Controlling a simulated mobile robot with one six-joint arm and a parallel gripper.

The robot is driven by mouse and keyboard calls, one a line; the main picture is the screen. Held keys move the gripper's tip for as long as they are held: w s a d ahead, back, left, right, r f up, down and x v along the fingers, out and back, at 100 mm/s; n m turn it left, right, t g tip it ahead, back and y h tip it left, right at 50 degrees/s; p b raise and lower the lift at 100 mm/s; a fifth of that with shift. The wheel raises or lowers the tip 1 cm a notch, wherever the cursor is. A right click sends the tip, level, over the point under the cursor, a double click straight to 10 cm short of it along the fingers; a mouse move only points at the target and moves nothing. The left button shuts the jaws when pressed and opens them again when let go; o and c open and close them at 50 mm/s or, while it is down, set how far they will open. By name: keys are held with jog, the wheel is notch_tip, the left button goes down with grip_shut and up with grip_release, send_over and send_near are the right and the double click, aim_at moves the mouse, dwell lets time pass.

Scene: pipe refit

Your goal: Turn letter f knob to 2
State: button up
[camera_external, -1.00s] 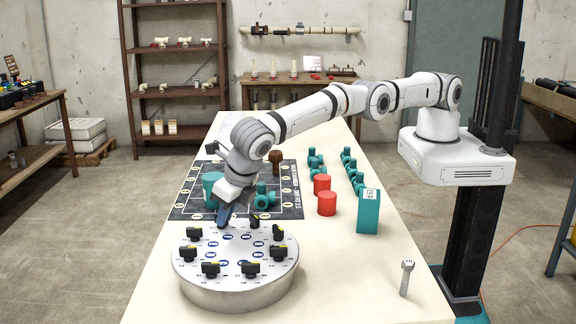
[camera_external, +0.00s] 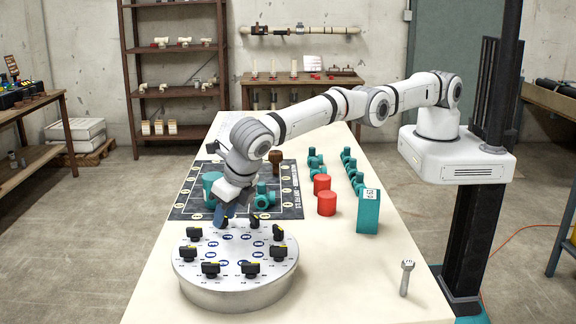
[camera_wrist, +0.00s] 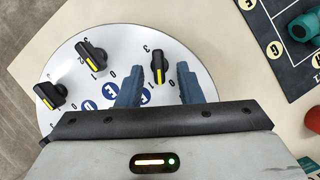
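A round grey dial plate (camera_external: 235,293) stands on the table with several black knobs around its rim, each with a yellow pointer stripe. My gripper (camera_external: 219,220) is at the far side of the plate. In the wrist view my two blue fingers (camera_wrist: 159,72) stand apart, with a black knob (camera_wrist: 158,66) showing between their tips. Its yellow stripe points toward my palm, and a 3 is printed beyond it. I see no contact. Blue letter badges (camera_wrist: 112,90) lie inside the knob ring; I cannot surely read which one belongs to this knob.
Other knobs (camera_wrist: 91,54) sit close to the left in the wrist view. Behind the plate lie a dark mat (camera_external: 290,205) and teal fittings (camera_external: 264,197). Red cylinders (camera_external: 326,204) and a teal block (camera_external: 368,212) stand to the right. The table front right is mostly clear.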

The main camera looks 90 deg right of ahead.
jog(key=shift+r, duration=0.1)
jog(key=b+v, duration=0.1)
jog(key=v, duration=0.6)
jog(key=shift+r, duration=0.3)
jog(key=shift+o, duration=0.2)
jog(key=shift+s+a, duration=0.1)
